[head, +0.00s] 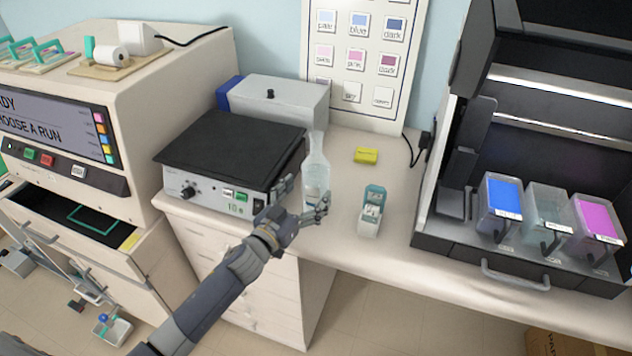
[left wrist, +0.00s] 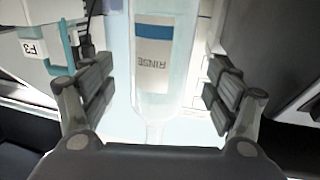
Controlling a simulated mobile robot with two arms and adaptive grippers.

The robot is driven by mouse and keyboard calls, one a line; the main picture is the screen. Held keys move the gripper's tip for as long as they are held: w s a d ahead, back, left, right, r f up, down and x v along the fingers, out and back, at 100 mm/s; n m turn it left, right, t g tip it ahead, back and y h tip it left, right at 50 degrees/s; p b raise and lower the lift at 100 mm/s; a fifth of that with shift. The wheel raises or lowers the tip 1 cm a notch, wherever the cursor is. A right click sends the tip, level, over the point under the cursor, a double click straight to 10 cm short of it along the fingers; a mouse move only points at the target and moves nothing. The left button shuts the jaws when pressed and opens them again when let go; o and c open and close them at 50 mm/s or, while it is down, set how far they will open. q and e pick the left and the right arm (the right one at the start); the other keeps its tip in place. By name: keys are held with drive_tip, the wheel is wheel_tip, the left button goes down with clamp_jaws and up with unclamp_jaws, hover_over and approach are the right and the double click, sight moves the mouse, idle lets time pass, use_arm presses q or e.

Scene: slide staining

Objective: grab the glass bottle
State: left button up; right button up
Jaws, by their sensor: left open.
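The clear glass bottle (head: 317,163) stands upright on the bench, just right of the black-topped device, with a narrow neck. In the left wrist view the bottle (left wrist: 153,85) shows a blue and white label reading RINSE and lies between my open fingers. My left gripper (head: 306,200) is open, with its fingers around the lower part of the bottle. In the left wrist view the finger pads of the left gripper (left wrist: 158,92) stand on both sides of the bottle, with a gap on each side. My right gripper is not in view.
The black-topped device (head: 232,146) stands close on the left of the bottle. A small teal and white box (head: 370,212) and a yellow block (head: 366,156) are to the right. The dark cabinet at right holds a blue container (head: 502,204) and others. Bench between is clear.

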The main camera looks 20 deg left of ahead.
sight(317, 183)
use_arm(q)
drive_tip(key=shift+p+x, duration=0.55)
drive_tip(key=shift+x, duration=1.85)
drive_tip(key=shift+s, duration=0.1)
drive_tip(key=c, duration=1.7)
drive_tip(key=shift+r, duration=0.15)
drive_tip(key=shift+c, duration=0.2)
